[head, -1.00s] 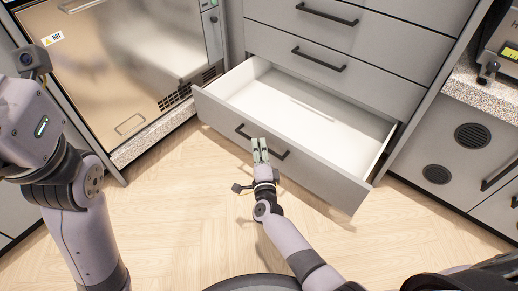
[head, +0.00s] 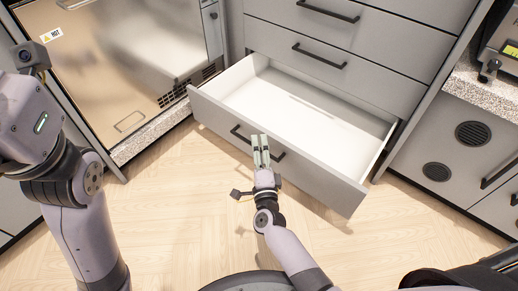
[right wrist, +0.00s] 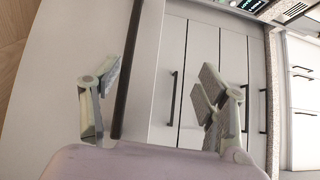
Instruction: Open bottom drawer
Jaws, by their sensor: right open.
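The bottom drawer (head: 278,150) is pulled well out of its grey cabinet, and its white inside is empty. Its dark bar handle (head: 240,136) is on the front panel; it also shows in the right wrist view (right wrist: 130,70). My right gripper (head: 260,143) is at the handle, over its middle in the head view. In the right wrist view its fingers (right wrist: 160,80) are spread apart, with the handle bar between them, nearer the left finger. Whether a finger touches the bar cannot be told. My left arm is at the left edge of the head view; its gripper fingers do not show.
Shut drawers (head: 330,50) are above the open one. A steel autoclave door (head: 130,50) with a "HOT" label stands at the left. A cabinet with round vents (head: 472,133) is at the right. The wooden floor (head: 180,220) in front is clear.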

